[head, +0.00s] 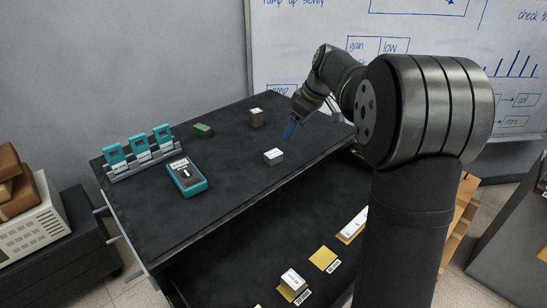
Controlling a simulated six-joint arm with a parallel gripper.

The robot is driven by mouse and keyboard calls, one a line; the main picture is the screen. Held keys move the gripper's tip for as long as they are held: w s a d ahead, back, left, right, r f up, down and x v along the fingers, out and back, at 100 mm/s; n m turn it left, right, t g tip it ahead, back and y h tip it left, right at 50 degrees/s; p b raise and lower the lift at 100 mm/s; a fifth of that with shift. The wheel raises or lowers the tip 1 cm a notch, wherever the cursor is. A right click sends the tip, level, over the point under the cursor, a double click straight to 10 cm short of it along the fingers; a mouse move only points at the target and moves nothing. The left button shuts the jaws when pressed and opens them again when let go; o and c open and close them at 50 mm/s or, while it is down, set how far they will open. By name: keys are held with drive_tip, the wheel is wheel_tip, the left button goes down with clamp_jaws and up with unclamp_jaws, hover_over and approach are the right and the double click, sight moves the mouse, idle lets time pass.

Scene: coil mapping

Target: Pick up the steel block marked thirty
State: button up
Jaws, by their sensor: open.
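Several small blocks are in view, and their marks are too small to read, so I cannot tell which is marked thirty. A grey block with a white top (274,156) sits on the dark upper table top (232,214). A brownish-grey block with a pale label (256,118) stands behind it. Another pale-topped block (292,281) sits on a yellow patch on the lower level.
A teal meter (187,177) and a rack of teal units (140,154) stand at the left of the top. A small green piece (203,131) lies at the back. The lower level has a bare yellow patch (323,258). The front of the top is clear.

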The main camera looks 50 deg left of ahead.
drive_tip(key=s+d+r+m+t, duration=0.1)
drive_tip(key=s+d+r+m, duration=0.25)
drive_tip(key=r, duration=0.35)
hover_over(274, 153)
drive_tip(key=d, duration=0.3)
drive_tip(key=f, duration=1.1)
drive_tip(key=shift+w+a+f, duration=0.1)
drive_tip(key=shift+w+f, duration=0.1)
drive_tip(key=x, duration=0.5)
drive_tip(key=shift+s+a, duration=0.25)
drive_tip(key=c, duration=1.1)
drive_tip(key=shift+c, duration=0.2)
drive_tip(key=shift+r, duration=0.15)
